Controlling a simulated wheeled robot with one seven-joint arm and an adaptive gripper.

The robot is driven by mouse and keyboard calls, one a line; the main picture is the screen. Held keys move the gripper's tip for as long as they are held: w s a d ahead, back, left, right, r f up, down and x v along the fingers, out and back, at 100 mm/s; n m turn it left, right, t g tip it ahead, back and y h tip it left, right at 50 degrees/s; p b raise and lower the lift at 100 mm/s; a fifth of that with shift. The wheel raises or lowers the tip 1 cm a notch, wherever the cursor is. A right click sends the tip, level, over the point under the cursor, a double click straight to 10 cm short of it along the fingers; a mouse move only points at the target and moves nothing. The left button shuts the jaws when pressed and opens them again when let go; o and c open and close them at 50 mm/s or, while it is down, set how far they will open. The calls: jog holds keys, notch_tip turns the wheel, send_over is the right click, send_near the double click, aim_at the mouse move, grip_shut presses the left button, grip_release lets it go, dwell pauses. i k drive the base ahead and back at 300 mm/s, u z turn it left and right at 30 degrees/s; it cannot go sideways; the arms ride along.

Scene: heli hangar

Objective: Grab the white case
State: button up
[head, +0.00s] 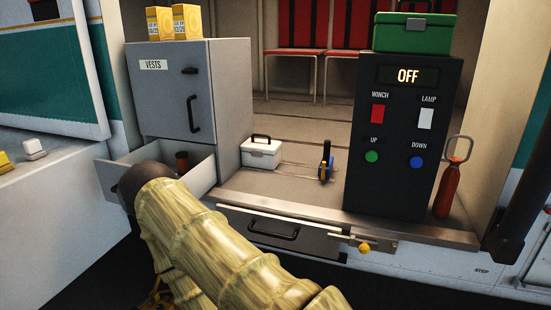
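The white case (262,153) is a small box with a black handle on its lid. It stands upright on the cabin floor, just right of the grey cabinet. My arm, in a yellow-tan ribbed cover, rises from the bottom of the head view and ends in a dark joint in front of the open drawer. It is nearer the camera than the case and apart from it in the picture. I cannot make out my gripper's fingers; only some yellowish bits show below the arm at the bottom edge.
The grey cabinet (225,85) marked VESTS has an open drawer (108,180) with a dark brown cylinder (182,161). A blue-and-black tool (326,162) stands right of the case. The black control panel (400,190) reads OFF, with a green box (414,36) on top. A red bottle (447,190) stands beside it.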

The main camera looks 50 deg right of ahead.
aim_at(256, 153)
jog(key=z, duration=1.05)
